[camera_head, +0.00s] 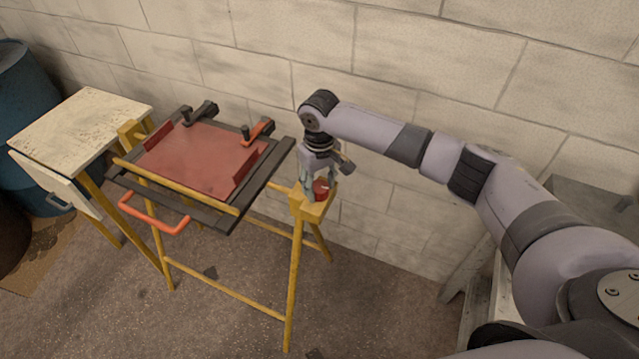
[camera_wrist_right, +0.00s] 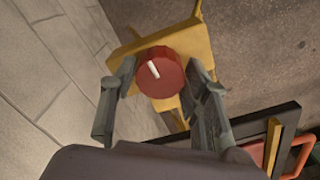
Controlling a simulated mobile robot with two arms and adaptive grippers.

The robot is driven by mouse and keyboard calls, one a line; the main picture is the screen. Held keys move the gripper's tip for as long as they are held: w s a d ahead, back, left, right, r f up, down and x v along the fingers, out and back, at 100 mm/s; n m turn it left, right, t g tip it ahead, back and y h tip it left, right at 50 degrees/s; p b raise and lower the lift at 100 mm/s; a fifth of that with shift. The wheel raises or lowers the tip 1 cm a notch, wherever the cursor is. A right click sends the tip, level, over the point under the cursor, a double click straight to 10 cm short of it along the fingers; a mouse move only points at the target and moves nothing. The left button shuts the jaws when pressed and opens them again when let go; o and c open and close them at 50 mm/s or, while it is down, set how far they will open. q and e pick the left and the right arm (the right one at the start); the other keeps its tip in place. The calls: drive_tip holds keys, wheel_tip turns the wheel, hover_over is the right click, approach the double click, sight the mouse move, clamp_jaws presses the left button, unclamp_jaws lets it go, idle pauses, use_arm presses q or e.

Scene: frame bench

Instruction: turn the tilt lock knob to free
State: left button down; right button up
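The tilt lock knob (camera_head: 321,190) is a red, round knob with a white pointer mark. It sits on the yellow block at the right end of the stand. In the right wrist view the knob (camera_wrist_right: 160,73) faces me, and its white mark tilts slightly left of straight up. My right gripper (camera_head: 320,184) is over the block with its fingers on both sides of the knob. In the wrist view its two fingers (camera_wrist_right: 160,76) flank the knob closely; whether both touch it cannot be told. My left gripper is not in view.
The yellow stand (camera_head: 225,286) carries a dark frame with a red plate (camera_head: 200,156) and an orange handle (camera_head: 155,222). A pale-topped table (camera_head: 80,122) and a blue barrel (camera_head: 22,90) stand at left. A block wall (camera_head: 270,50) runs close behind.

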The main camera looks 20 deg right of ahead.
drive_tip(key=c, duration=0.7)
